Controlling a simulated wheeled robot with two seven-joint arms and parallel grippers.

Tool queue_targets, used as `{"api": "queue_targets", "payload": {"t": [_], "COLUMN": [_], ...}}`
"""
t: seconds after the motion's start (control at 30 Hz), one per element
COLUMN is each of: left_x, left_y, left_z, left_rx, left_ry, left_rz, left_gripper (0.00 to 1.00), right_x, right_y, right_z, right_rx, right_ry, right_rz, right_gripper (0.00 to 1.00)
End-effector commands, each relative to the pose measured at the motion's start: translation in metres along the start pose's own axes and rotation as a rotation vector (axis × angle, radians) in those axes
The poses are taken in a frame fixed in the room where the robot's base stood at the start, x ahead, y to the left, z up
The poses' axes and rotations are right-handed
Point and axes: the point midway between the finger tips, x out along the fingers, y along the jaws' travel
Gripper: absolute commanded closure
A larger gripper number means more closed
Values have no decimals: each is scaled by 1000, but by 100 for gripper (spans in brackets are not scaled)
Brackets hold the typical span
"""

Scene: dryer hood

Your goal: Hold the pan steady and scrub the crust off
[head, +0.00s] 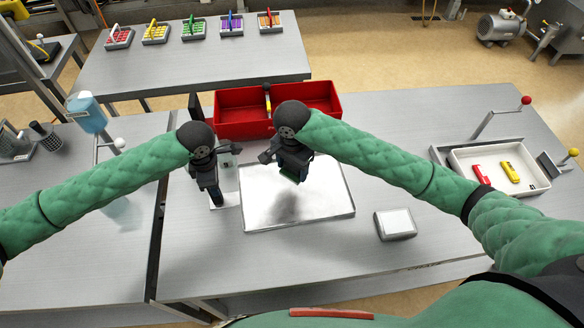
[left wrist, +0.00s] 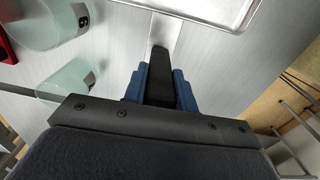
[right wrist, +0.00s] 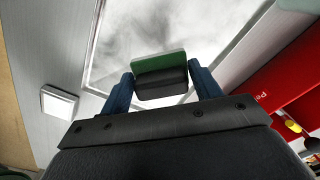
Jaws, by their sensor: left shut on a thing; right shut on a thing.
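The pan (head: 325,205) is a shallow, silvery rectangular tray lying flat on the grey table. It also shows in the right wrist view (right wrist: 165,30), with cloudy grey smears on its surface. A dark patch below my right gripper may be crust or shadow. My left gripper (head: 215,200) is shut on the pan's black handle (left wrist: 160,75) at the pan's left side. My right gripper (head: 292,178) is shut on a dark scrubber with a green layer (right wrist: 160,63), over the pan's upper middle. Whether the scrubber touches the pan is hidden.
A red divided bin (head: 237,120) stands behind the pan. Clear cups (left wrist: 62,80) stand near the handle. A small white-topped block (head: 395,224) sits right of the pan, and a white tray (head: 460,158) with red and yellow items lies farther right. The table before the pan is clear.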

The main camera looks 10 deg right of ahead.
Motion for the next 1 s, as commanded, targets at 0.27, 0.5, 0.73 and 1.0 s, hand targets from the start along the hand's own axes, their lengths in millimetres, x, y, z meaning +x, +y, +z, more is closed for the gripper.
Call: {"api": "queue_targets", "payload": {"t": [0.27,0.5,0.73,1.0], "left_x": [2,1,-3,-41], "left_y": [0,0,0,1], "left_z": [0,0,0,0], "left_rx": [-1,0,0,0], "left_ry": [1,1,0,-1], "left_rz": [-1,-1,0,1], "left_gripper": [69,47,47,47], "right_x": [1,1,0,0], "right_y": [0,0,0,0], "right_z": [0,0,0,0], "right_rx": [0,0,0,0], "right_ry": [0,0,0,0], "right_rz": [0,0,0,0], "right_gripper": [58,58,58,58]}}
